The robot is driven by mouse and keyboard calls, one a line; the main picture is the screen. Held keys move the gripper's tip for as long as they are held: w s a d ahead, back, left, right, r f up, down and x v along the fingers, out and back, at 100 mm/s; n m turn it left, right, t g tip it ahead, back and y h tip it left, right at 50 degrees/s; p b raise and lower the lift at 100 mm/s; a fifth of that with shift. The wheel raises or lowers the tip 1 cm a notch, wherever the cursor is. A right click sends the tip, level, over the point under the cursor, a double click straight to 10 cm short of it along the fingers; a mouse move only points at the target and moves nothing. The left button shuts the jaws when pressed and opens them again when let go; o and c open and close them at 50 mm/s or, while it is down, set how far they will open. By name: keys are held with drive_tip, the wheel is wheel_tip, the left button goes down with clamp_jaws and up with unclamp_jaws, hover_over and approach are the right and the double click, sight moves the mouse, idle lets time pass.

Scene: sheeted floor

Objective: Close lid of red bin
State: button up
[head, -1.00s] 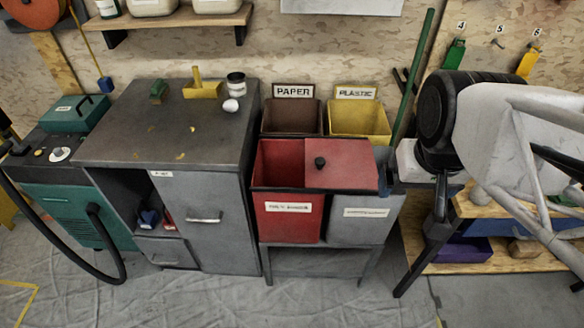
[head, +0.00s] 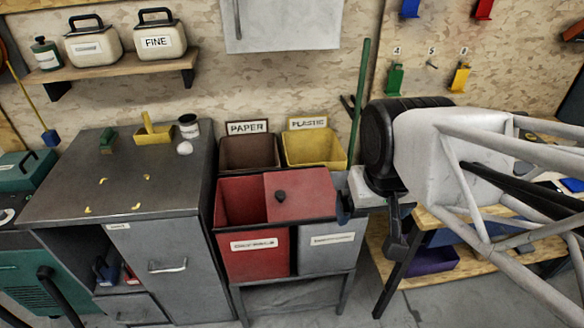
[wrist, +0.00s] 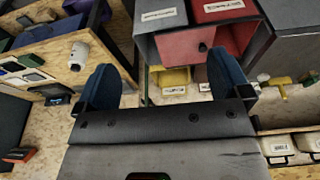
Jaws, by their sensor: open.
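The red bin (head: 253,255) stands at the front left of the bin group. Its red lid (head: 315,199), with a black knob (head: 280,196), is slid to the right, partly over the grey bin. The left part of the red bin's opening is uncovered. My gripper (head: 344,207) is at the lid's right edge, mostly hidden by its own arm; whether it touches cannot be told. In the wrist view the blue fingers of my gripper (wrist: 167,82) are wide apart and empty. The lid (wrist: 178,46) and the red bin (wrist: 224,10) appear upside down beyond them.
The grey bin (head: 325,257) is beside the red bin. The brown paper bin (head: 248,153) and yellow plastic bin (head: 315,148) stand behind. A grey cabinet (head: 165,255) is close on the left. A green pole (head: 359,95) leans behind on the right, near a wooden workbench (head: 430,222).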

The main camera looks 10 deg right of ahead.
drive_tip(key=c, duration=0.5)
drive_tip(key=shift+w+r, duration=0.1)
drive_tip(key=shift+w, duration=0.45)
drive_tip(key=c, duration=0.5)
drive_tip(key=shift+m+g+y, duration=0.3)
drive_tip(key=shift+m, duration=0.6)
drive_tip(key=w, duration=0.4)
drive_tip(key=shift+w+a, duration=0.3)
drive_tip(key=shift+w, duration=0.1)
clamp_jaws()
drive_tip(key=w+f+m+g+y, duration=0.1)
drive_tip(key=w+f+m, duration=0.2)
drive_tip(key=w+f, duration=0.3)
drive_tip(key=w+a+f+m+g+y, duration=0.1)
drive_tip(key=w+f+m, duration=0.3)
drive_tip(key=w, duration=1.2)
drive_tip(key=w+a+f+m+g, duration=0.1)
drive_tip(key=w+f+m, duration=0.2)
drive_tip(key=w+f, duration=0.4)
drive_tip(key=w, duration=0.4)
drive_tip(key=shift+w+f+m+g+y, duration=0.2)
drive_tip(key=shift+f+m+g+y, duration=0.1)
drive_tip(key=shift+f+y, duration=0.1)
